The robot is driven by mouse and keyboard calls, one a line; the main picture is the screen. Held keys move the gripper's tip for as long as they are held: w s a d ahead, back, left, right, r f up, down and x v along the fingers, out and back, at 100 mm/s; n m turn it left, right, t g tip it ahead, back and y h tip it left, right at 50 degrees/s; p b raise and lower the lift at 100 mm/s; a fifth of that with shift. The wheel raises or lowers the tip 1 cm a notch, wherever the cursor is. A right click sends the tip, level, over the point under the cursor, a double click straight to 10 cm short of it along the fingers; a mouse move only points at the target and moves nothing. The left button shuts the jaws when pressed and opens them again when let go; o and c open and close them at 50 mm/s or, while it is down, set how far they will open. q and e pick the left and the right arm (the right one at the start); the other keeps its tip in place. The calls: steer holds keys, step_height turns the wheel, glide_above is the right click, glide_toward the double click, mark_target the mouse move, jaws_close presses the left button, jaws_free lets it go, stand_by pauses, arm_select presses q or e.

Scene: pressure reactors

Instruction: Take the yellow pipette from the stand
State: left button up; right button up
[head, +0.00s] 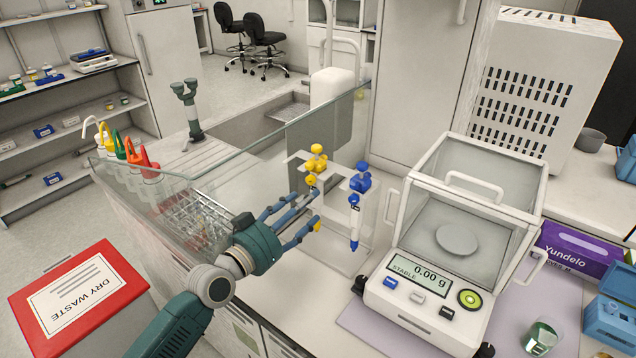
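The yellow pipette (316,161) hangs upright on the clear and white stand (345,262) on the bench, left of the blue pipette (360,180). Its yellow top shows above my fingers and a yellow tip shows below; its middle is hard to make out. My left gripper (315,207) reaches in from the left, with its fingertips spread apart at the pipette's height. I cannot tell whether the fingers touch the pipette. My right gripper is not in view.
A glass panel (250,150) stands behind and left of the stand. A balance (440,265) stands close on the right. A beaker (541,336) stands at lower right.

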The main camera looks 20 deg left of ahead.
mark_target(320, 208)
arm_select(q)
steer(key=p+x, duration=0.1)
steer(key=x, duration=0.4)
steer(key=shift+d+r, duration=0.1)
steer(key=shift+d, duration=0.1)
steer(key=shift+w+d, duration=0.2)
steer(key=shift+w, duration=0.3)
steer(key=shift+s, duration=0.15)
steer(key=c, duration=1.4)
